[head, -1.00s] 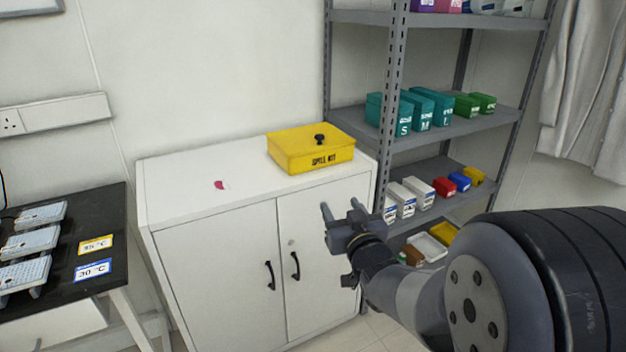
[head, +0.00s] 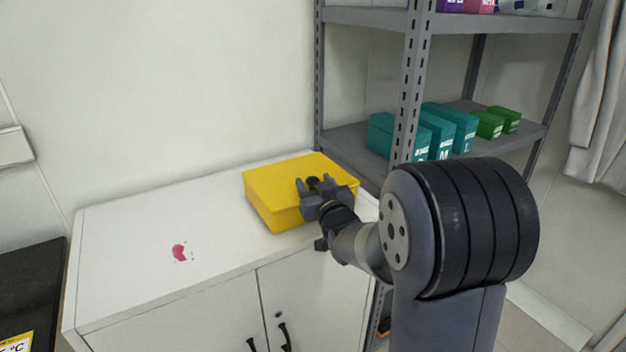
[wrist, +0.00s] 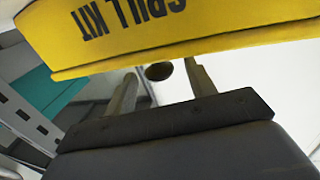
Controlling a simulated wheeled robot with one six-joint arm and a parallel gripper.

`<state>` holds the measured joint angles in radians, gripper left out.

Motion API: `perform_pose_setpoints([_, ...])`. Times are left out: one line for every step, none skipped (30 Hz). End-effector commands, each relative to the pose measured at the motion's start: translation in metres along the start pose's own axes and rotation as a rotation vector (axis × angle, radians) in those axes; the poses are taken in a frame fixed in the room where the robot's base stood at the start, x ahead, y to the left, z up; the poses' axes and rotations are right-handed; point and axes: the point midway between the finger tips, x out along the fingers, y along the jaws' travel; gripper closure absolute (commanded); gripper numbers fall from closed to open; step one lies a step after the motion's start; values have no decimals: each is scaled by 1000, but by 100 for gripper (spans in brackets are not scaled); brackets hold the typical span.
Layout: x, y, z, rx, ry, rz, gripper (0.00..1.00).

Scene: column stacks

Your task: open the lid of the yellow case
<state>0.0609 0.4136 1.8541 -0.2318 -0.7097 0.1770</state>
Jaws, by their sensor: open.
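The yellow case (head: 275,190) sits on top of a white cabinet, and its lid looks closed. A dark knob (head: 312,182) stands on the lid, partly hidden by my gripper (head: 314,186). In the wrist view the case (wrist: 150,35) appears upside down with its "SPILL KIT" lettering. The dark round knob (wrist: 158,71) shows between the two fingers of my gripper (wrist: 161,76). The fingers are apart, with a gap on both sides of the knob, and hold nothing. In the head view my gripper hides part of the case's front.
The white cabinet (head: 130,260) has a bare top left of the case, apart from a pink stain (head: 179,252). A grey metal shelf (head: 345,145) with teal boxes (head: 440,140) stands close behind and right of the case.

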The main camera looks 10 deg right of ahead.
Motion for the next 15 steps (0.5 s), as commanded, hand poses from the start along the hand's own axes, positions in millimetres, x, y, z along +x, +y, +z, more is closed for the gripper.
perform_pose_setpoints([6, 0, 0, 0, 0, -1, 48])
perform_pose_setpoints([9, 0, 0, 0, 0, -1, 48])
perform_pose_setpoints([12, 0, 0, 0, 0, -1, 48])
perform_pose_setpoints([14, 0, 0, 0, 0, -1, 48])
perform_pose_setpoints([15, 0, 0, 0, 0, -1, 48])
perform_pose_setpoints([16, 0, 0, 0, 1, -1, 48])
perform_pose_setpoints([17, 0, 0, 0, 1, -1, 48])
perform_pose_setpoints([18, 0, 0, 0, 1, -1, 48])
perform_pose_setpoints([18, 0, 0, 0, 1, -1, 48])
perform_pose_setpoints([18, 0, 0, 0, 1, -1, 48])
perform_pose_setpoints([18, 0, 0, 0, 1, -1, 48])
perform_pose_setpoints([18, 0, 0, 0, 1, -1, 48])
perform_pose_setpoints([18, 0, 0, 0, 1, -1, 48])
perform_pose_setpoints([18, 0, 0, 0, 1, -1, 48])
perform_pose_setpoints([18, 0, 0, 0, 1, -1, 48])
